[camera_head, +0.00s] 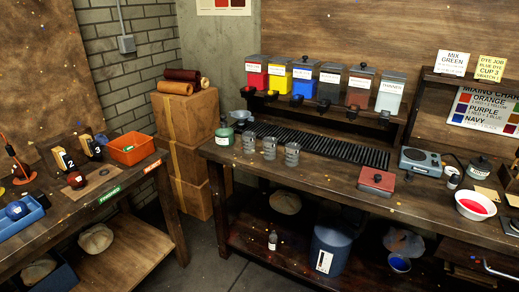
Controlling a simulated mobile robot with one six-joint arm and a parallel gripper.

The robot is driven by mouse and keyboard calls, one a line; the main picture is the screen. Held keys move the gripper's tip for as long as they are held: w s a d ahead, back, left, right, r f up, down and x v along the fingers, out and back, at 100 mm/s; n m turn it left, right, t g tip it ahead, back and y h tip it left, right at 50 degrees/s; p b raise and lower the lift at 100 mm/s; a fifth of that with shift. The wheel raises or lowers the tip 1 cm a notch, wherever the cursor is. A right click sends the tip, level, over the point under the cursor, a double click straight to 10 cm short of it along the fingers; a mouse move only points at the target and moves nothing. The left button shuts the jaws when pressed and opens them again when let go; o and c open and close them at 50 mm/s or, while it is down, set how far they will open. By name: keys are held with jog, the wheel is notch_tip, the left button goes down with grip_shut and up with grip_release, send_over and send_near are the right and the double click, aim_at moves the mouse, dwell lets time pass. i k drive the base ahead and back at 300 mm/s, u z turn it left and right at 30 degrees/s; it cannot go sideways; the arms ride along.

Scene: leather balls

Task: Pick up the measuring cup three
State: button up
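Three clear grey measuring cups stand upright in a row near the front edge of the long workbench, left of its middle. They are the left cup (249,142), the middle cup (270,148) and the right cup (292,154). They stand apart from one another with small gaps. Any numbers on them are too small to read, so I cannot tell by marking which is cup three. My gripper is not in view.
A black slatted rack (320,143) lies behind the cups. Above it are labelled dispensers (330,84) with black spouts. A green jar (224,135) stands left of the cups; a red-topped box (377,181) sits to their right. The floor (222,262) between the benches is clear.

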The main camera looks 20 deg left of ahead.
aim_at(292, 155)
jog(key=u, duration=4.1)
jog(key=i, duration=0.05)
jog(key=z, duration=3.05)
